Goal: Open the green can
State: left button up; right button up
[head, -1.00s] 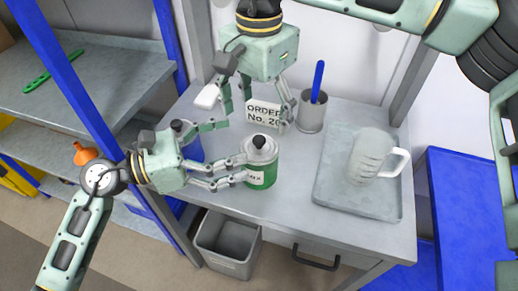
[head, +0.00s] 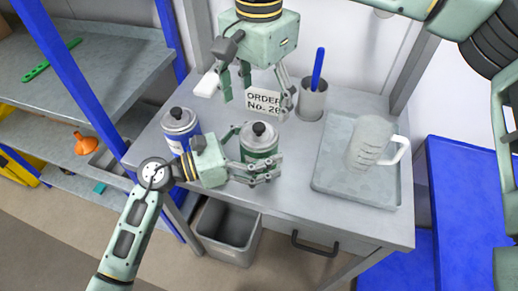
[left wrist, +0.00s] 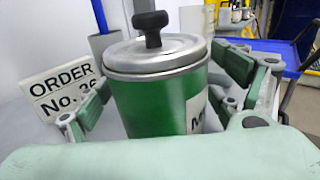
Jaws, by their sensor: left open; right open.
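The green can (head: 259,143) stands upright on the grey table, with its silver lid and black knob on top. My left gripper (head: 257,160) is open, with its fingers on either side of the can. In the left wrist view the green can (left wrist: 158,98) fills the space between the spread fingers, its lid seated on it. Whether the fingers touch the can I cannot tell. My right gripper (head: 254,90) is open and empty, above and behind the can, with its fingers pointing down.
A blue can (head: 180,124) with a similar lid stands left. An order sign (head: 264,101) and a cup (head: 312,102) with a blue stick (head: 318,66) stand behind. A tray (head: 330,180) with a clear jug (head: 371,145) lies right. A bin (head: 228,232) stands below the table's front.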

aim_at(258, 126)
pick_arm(q)
jog(key=c, duration=1.8)
pick_arm(e)
jog(key=shift+o, duration=0.4)
jog(key=m, duration=0.2)
jog(key=r+m, duration=0.1)
jog(key=m, duration=0.2)
jog(key=shift+a, duration=0.1)
jog(key=m, duration=0.3)
jog(key=r+m, duration=0.1)
jog(key=m, duration=0.2)
notch_tip(258, 126, down, 10)
jog(key=m, duration=1.1)
jog(key=shift+c, duration=0.3)
